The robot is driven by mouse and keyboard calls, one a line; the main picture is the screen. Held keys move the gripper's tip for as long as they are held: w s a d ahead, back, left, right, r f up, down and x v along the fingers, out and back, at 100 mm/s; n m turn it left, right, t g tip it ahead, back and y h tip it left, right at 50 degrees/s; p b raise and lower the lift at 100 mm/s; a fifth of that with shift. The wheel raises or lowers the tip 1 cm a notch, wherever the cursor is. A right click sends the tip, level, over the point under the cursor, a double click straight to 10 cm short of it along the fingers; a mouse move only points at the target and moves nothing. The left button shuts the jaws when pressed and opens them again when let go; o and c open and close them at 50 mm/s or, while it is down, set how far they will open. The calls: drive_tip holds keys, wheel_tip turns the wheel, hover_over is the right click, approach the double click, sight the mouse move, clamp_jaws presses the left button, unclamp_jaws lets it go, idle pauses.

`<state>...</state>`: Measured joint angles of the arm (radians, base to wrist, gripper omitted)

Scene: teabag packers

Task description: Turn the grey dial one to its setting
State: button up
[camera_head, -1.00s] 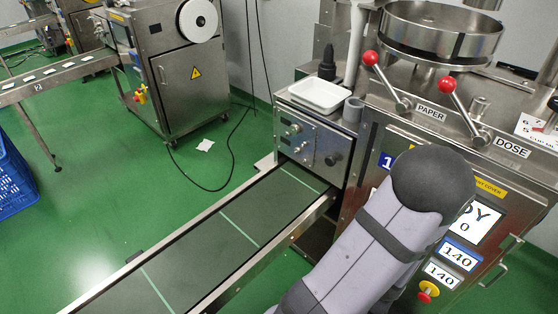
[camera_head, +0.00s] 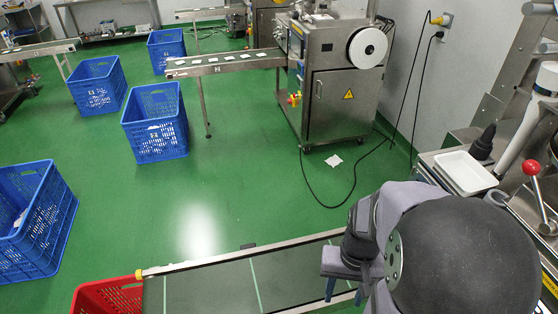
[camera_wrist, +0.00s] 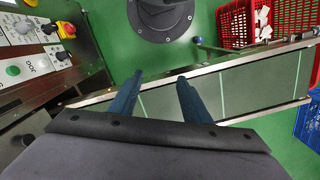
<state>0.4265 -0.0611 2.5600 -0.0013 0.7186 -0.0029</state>
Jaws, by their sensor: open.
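My gripper (camera_head: 344,294) hangs over the conveyor at the lower middle of the head view, below my arm. A dark round knob (camera_wrist: 24,140) shows at the lower left edge. My arm hides the panel in the head view.
The conveyor belt (camera_head: 205,285) runs beneath my gripper. A red crate (camera_head: 105,295) stands at its left end. Blue crates (camera_head: 155,125) stand on the green floor. A white tray (camera_head: 465,172) and a red-knobbed lever (camera_head: 531,168) are at the right. Open floor lies beyond the belt.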

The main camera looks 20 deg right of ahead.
drive_tip(key=w+a+r+n+p, duration=0.3)
drive_tip(key=a+r+n, duration=0.1)
drive_tip(key=a, duration=0.4)
drive_tip(key=shift+a+r+n+t, duration=0.3)
drive_tip(key=shift+r+n+t, duration=0.1)
drive_tip(key=shift+r, duration=0.35)
idle(1.4)
